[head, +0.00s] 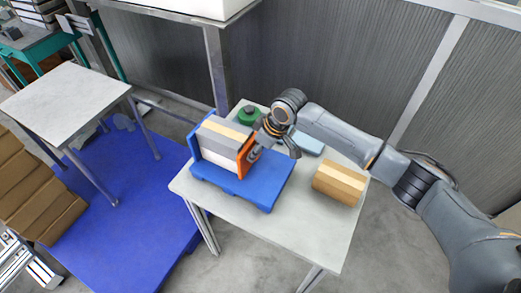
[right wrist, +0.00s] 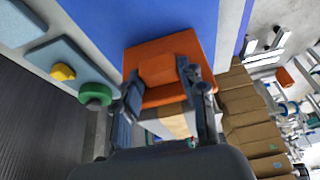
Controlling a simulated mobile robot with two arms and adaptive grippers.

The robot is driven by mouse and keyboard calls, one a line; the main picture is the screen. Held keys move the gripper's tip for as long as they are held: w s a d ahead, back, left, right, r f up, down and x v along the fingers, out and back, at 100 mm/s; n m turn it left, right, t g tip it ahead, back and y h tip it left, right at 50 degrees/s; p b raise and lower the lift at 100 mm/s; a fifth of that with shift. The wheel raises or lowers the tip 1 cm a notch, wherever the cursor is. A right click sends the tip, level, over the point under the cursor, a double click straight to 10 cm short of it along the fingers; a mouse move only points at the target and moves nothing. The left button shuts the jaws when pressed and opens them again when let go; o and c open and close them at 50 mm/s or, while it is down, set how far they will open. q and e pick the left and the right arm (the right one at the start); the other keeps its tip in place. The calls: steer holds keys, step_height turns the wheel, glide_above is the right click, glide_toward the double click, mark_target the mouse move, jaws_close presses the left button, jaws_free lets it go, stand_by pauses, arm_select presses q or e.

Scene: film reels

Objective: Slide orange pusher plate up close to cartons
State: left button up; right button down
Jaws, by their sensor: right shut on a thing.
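The orange pusher plate (head: 246,157) stands upright on the blue tray (head: 232,186), at the right end of the row of cartons (head: 222,138). The cartons are grey and white with a tan strip, and sit against the tray's raised blue left end. In the head view the plate is right beside the cartons; I cannot tell whether they touch. My right gripper (head: 254,154) is shut on the plate's block-shaped handle. In the right wrist view its fingers (right wrist: 158,88) straddle the orange handle (right wrist: 156,68), with the plate (right wrist: 190,48) behind. My left gripper is out of view.
A brown carton with a tan strip (head: 340,183) lies on the grey table (head: 292,228) right of the tray. A green round object (head: 248,114) and a light-blue pad (head: 307,143) are behind my right gripper. The table's front right is clear. Another table (head: 66,95) stands at left.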

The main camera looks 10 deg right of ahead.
steer(key=c, duration=0.8)
jaws_free()
steer(key=shift+o, duration=0.2)
steer(key=v, duration=1.2)
steer(key=shift+a, duration=0.1)
